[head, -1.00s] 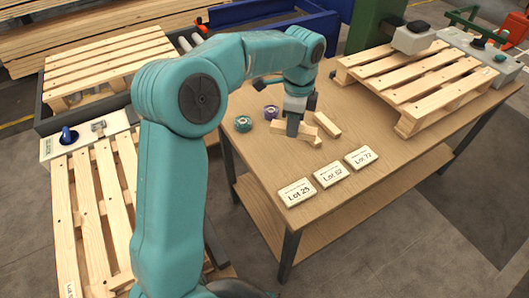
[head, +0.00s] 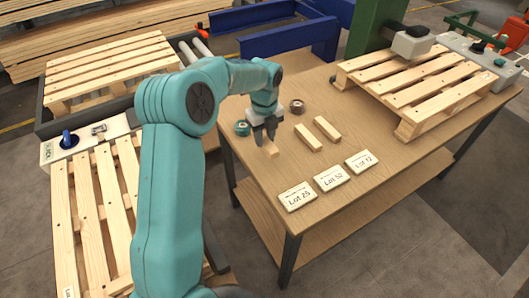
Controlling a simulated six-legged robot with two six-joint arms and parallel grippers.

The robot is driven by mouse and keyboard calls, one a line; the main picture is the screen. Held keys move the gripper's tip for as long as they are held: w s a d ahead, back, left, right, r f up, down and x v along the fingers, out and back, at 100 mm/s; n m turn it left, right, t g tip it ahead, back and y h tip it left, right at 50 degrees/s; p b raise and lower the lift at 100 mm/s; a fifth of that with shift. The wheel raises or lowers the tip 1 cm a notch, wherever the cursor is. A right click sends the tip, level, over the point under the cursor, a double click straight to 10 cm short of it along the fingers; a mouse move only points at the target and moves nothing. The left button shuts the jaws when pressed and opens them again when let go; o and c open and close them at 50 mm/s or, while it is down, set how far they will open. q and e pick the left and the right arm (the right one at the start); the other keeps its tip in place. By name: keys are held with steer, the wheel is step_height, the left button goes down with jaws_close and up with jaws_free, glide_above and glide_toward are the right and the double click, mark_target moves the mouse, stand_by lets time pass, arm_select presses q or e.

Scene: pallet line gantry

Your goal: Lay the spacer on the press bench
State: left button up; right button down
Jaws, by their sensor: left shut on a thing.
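My left gripper (head: 264,134) is over the left part of the wooden-topped bench (head: 390,165). It is shut on a short pale wooden block, a spacer (head: 270,150), which points down and toward the front from the fingers. I cannot tell whether the block touches the bench top. Two similar wooden blocks lie on the bench to the right, one nearer (head: 308,138) and one farther right (head: 327,129). A green press column (head: 375,25) stands behind the bench. My right gripper is not in view.
A teal tape roll (head: 242,128) and a dark roll (head: 297,106) lie close to the gripper. Three lot cards, including Lot 25 (head: 297,196), line the front edge. A wooden pallet (head: 430,88) fills the back right. The bench's right front is clear.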

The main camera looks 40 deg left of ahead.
mark_target(264, 160)
arm_select(q)
step_height(264, 160, down, 7)
steer(key=shift+r, duration=0.1)
stand_by(0.4)
steer(key=o, duration=1)
steer(key=shift+f, duration=0.2)
steer(key=shift+o, duration=0.2)
steer(key=shift+r, duration=0.1)
step_height(264, 160, up, 12)
steer(key=shift+r, duration=0.15)
